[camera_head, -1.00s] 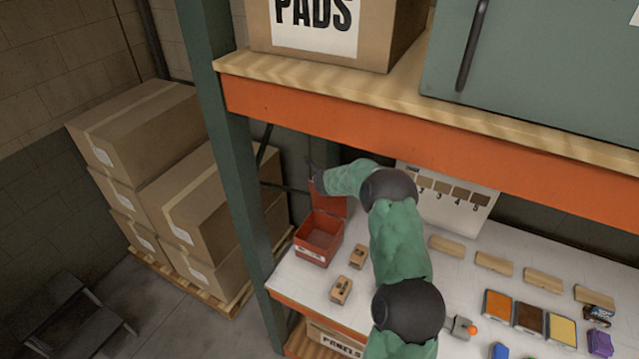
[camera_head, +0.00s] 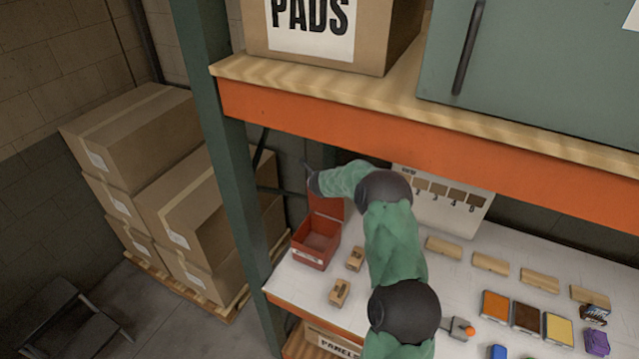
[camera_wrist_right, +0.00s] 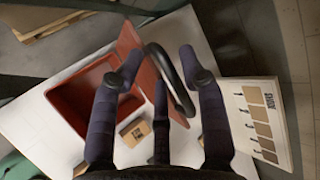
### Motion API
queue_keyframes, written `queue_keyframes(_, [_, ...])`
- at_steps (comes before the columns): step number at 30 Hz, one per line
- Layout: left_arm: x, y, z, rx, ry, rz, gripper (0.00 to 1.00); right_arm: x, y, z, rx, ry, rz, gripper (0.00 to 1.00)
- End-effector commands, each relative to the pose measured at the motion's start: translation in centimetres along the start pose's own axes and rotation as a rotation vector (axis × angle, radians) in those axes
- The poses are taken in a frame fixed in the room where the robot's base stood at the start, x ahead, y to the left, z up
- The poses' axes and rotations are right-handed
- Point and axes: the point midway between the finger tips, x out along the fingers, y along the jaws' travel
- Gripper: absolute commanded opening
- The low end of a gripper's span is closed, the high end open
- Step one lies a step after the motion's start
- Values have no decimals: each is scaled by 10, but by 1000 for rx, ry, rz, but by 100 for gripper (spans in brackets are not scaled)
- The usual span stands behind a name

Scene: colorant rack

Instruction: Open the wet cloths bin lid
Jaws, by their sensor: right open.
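The red bin (camera_head: 312,259) stands at the left end of the white shelf, its lid (camera_head: 328,207) standing up at the back and its inside showing. A label on its front is too small to read. In the right wrist view the bin (camera_wrist_right: 68,99) lies left of the fingers, with the lid (camera_wrist_right: 135,42) raised and a dark curved handle (camera_wrist_right: 172,75) beside it. My right gripper (camera_wrist_right: 160,60) is open, its fingers spread over the lid and handle; contact is unclear. In the head view it (camera_head: 311,178) is small and dark, just above the lid. My left gripper is out of view.
Small wooden blocks (camera_head: 340,292) lie right of the bin. A green upright (camera_head: 219,150) stands close on its left, and an orange beam (camera_head: 400,140) crosses above. A numbered sample card (camera_head: 443,200) and coloured pads (camera_head: 527,313) are farther right.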

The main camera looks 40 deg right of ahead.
Motion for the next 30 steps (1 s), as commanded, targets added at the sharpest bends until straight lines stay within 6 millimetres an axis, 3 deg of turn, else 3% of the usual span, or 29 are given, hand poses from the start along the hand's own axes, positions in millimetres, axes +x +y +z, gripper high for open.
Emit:
queue_keyframes(11, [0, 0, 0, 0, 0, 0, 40, -7, 1, -2, 1, 4, 1, 42])
queue_keyframes(20, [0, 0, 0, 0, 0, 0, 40, -48, -1, 0, -1, -1, -1, 42])
queue_keyframes(30, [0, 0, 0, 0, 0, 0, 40, -84, 27, -10, -1, 1, 1, 42])
